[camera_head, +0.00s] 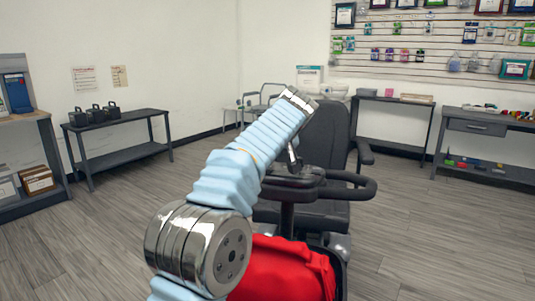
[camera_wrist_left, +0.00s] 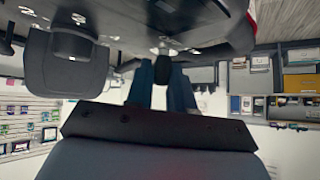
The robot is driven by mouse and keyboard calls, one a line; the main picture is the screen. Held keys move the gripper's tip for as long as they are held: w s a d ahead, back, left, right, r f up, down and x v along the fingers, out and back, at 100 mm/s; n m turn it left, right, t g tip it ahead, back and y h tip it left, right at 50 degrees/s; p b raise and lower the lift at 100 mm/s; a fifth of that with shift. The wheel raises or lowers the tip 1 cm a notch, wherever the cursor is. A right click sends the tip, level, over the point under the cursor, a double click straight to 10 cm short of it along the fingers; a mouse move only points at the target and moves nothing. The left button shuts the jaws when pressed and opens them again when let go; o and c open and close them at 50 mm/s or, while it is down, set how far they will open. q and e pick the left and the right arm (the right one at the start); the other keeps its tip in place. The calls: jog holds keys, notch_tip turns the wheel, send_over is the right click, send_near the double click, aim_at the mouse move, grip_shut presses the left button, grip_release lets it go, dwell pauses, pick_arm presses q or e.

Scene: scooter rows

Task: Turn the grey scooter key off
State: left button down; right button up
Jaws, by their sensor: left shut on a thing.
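A mobility scooter with a dark seat (camera_head: 325,135), a grey-black tiller console (camera_head: 292,178) and a red front body (camera_head: 285,270) stands directly ahead. My left arm reaches over it, and my left gripper (camera_head: 293,158) points down at the console. In the left wrist view, which appears upside down, the two dark blue fingers (camera_wrist_left: 162,78) close around a small dark key (camera_wrist_left: 162,70) at the console's underside in the picture (camera_wrist_left: 190,25). The key is mostly hidden between the fingers, and its turned angle cannot be told. My right gripper is out of view.
A loop handlebar (camera_head: 355,187) sticks out right of the console, close to the gripper. Low dark shelves stand at left (camera_head: 125,152) and a workbench at right (camera_head: 480,128). The grey floor around the scooter is clear.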

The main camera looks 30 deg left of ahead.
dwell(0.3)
pick_arm(q)
jog(key=c, duration=1.1)
grip_release()
jog(key=p+v, duration=0.1)
jog(key=v, duration=1.2)
jog(key=shift+s+d+r, duration=0.2)
jog(key=shift+d+r, duration=0.05)
